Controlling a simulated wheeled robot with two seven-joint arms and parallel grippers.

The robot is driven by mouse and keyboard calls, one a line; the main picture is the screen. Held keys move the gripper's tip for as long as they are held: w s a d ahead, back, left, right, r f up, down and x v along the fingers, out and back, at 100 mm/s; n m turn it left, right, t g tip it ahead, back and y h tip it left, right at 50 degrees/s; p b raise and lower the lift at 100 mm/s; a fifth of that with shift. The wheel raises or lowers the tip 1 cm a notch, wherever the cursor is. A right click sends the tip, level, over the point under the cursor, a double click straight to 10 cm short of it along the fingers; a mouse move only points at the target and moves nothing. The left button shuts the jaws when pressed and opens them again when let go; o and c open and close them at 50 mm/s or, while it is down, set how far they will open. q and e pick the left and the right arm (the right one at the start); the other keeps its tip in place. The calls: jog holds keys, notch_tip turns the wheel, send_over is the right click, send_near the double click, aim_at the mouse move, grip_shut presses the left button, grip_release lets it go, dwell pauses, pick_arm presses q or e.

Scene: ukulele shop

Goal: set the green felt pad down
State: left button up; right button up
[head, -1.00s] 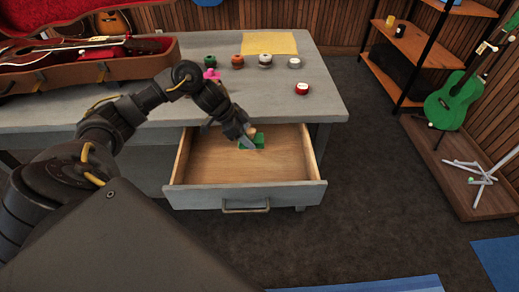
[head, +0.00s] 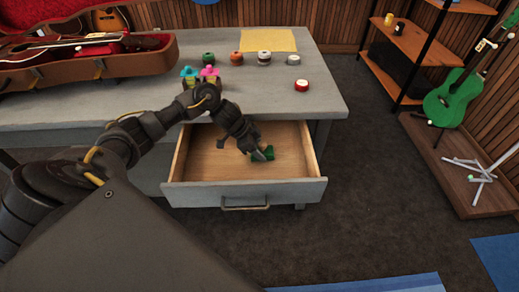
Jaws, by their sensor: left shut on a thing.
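The green felt pad (head: 268,156) shows as a small dark green piece inside the open drawer, partly hidden by my gripper. My left gripper (head: 261,153) reaches down into the drawer and is shut on the pad. I cannot tell whether the pad touches the drawer floor. The drawer (head: 290,190) is pulled out from the grey workbench, with a bare wooden floor around the pad. My right gripper is not in view.
An open ukulele case (head: 150,65) lies at left. Drawer walls surround my gripper.

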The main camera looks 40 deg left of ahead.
pick_arm(q)
jog(key=o, duration=0.9)
jog(key=shift+f, duration=0.1)
jog(key=shift+o, duration=0.2)
jog(key=shift+r, duration=0.3)
jog(key=p+v, duration=0.1)
jog(key=v, duration=1)
jog(key=shift+s+a+r, duration=0.2)
jog(key=shift+r, duration=0.1)
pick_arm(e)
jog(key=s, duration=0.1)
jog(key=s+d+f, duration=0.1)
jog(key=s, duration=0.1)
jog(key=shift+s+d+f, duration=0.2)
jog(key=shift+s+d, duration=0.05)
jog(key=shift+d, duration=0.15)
